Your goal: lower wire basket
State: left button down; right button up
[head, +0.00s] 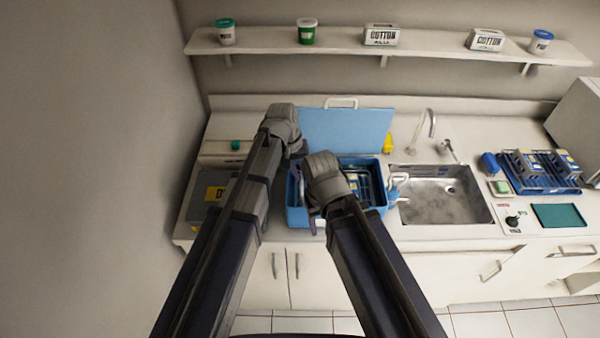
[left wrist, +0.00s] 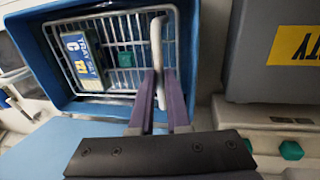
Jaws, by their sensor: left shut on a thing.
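A blue tub (head: 297,215) with an upright blue lid (head: 345,130) stands on the counter left of the sink. A wire basket (left wrist: 115,28) lies within the tub's walls; its height above the tub floor is hard to tell. It holds a blue-and-yellow labelled box (left wrist: 82,60) and a small green item (left wrist: 125,60). My left gripper (left wrist: 160,82) is shut on the basket's white handle (left wrist: 157,42). In the head view the left gripper (head: 297,165) is at the tub's left side. My right gripper (head: 314,215) is at the tub's near side; its jaws are too small to read.
A grey case with a yellow label (head: 215,193) stands close left of the tub. The metal sink (head: 445,208) and faucet (head: 431,122) are to the right. A blue rack (head: 540,183) sits farther right. A shelf (head: 345,48) with jars and boxes runs above.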

pick_arm(q)
notch_tip(320, 180, down, 3)
jog(key=shift+r+b, duration=0.15)
jog(key=shift+b, duration=0.65)
jog(key=shift+s+r, duration=0.1)
pick_arm(e)
notch_tip(320, 180, down, 2)
jog(key=shift+s+f, duration=0.1)
jog(key=shift+f, duration=0.15)
pick_arm(q)
jog(key=c, duration=0.9)
grip_release()
jog(key=r+p, duration=0.2)
jog(key=a+r+p, duration=0.1)
jog(key=r+p, duration=0.4)
jog(key=p, duration=0.1)
jog(key=shift+a+r, duration=0.25)
jog(key=shift+r, duration=0.1)
pick_arm(e)
notch_tip(320, 180, up, 8)
jog(key=shift+f, duration=0.15)
pick_arm(q)
jog(key=shift+f, duration=0.1)
pick_arm(e)
jog(key=shift+f, duration=0.1)
